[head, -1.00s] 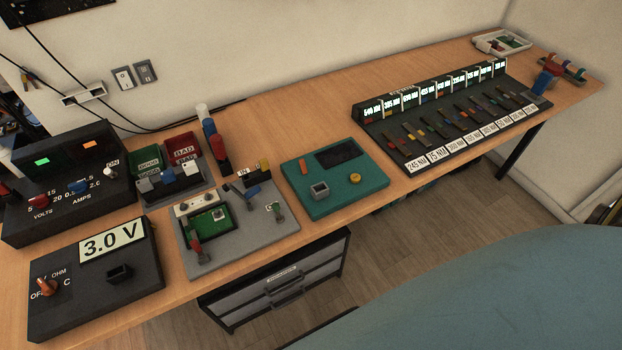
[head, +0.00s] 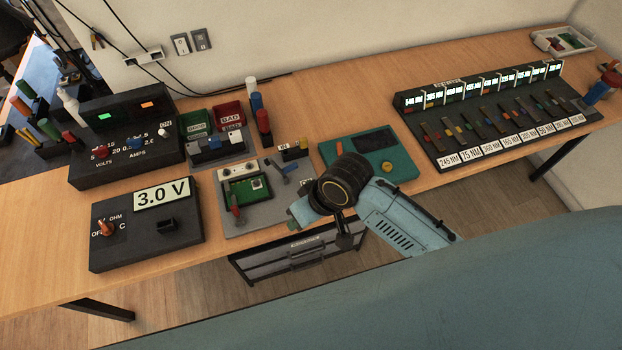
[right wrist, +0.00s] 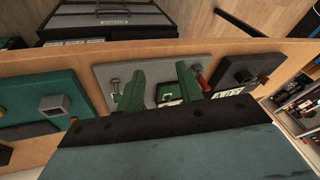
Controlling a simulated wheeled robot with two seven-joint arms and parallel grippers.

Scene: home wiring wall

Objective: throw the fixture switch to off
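The grey fixture plate (head: 235,218) lies on the bench with a green board (head: 245,187) in its dark frame and a red-handled lever (head: 235,205) at the front left. A small grey switch lever (head: 306,186) stands at its right side, partly hidden by my right arm. My right gripper (head: 298,210) hovers at the fixture's front right. In the right wrist view, my right gripper (right wrist: 158,82) has two green fingers apart with nothing between them. The switch lever (right wrist: 115,86) shows beside the left finger; contact cannot be told. My left gripper is out of view.
A black 3.0 V meter (head: 145,235) stands left of the fixture, and a teal box (head: 400,160) right. Behind are the power supply (head: 90,170) and red and green bins (head: 228,115). A drawer unit (head: 290,260) sits below the bench edge.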

